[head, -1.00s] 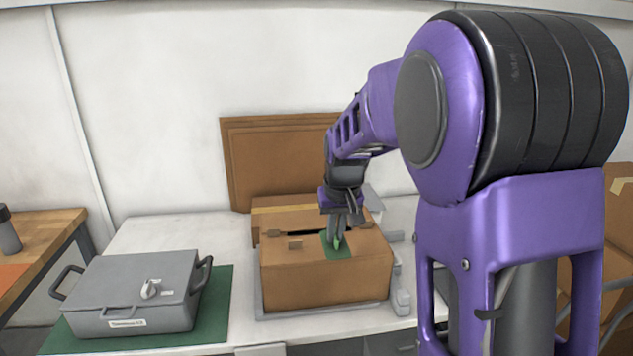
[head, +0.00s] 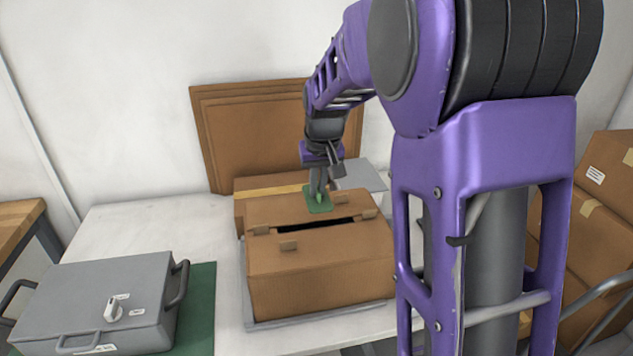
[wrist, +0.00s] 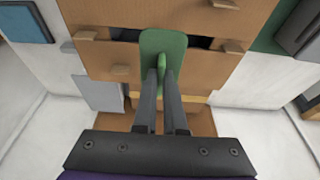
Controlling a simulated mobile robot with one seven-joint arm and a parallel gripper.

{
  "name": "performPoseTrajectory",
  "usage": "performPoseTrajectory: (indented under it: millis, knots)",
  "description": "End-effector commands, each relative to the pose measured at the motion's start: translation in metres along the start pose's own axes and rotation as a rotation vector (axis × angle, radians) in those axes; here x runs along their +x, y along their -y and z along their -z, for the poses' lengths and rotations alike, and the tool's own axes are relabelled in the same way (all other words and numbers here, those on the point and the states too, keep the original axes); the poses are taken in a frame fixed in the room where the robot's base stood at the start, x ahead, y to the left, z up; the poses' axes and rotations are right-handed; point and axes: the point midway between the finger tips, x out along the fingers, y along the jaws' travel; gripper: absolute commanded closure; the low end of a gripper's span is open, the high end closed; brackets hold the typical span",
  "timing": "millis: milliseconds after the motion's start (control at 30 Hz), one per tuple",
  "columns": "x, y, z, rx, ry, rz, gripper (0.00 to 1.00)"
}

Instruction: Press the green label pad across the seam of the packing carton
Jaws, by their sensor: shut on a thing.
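The packing carton (head: 320,275) stands on the white table, with a dark open seam (head: 345,224) between its top flaps. The green label pad (head: 316,206) is a thin plate with a raised green grip; it also shows in the wrist view (wrist: 150,45). My gripper (head: 318,192) is shut on the pad's grip. In the head view the pad appears just beyond the seam, over the far flap. In the wrist view it overlaps the middle of the seam, which shows on both sides of it. I cannot tell whether the pad touches the carton.
A grey case (head: 100,300) sits on a green mat (head: 200,300) at the left. A taped carton (head: 270,193) stands close behind the packing carton, and flat brown panels (head: 270,130) lean on the wall. More cartons (head: 605,180) stand at the right. The table between case and carton is clear.

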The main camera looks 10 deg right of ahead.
Motion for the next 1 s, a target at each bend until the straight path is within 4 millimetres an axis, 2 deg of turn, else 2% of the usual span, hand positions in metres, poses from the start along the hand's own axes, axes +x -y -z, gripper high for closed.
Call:
performPoseTrajectory:
  millis: [600, 1000]
  knots:
    - [0.055, 0.0, -0.017, 0.0, 0.0, 0.0, 1.0]
    - [0.06, 0.0, -0.019, 0.0, 0.0, 0.0, 1.0]
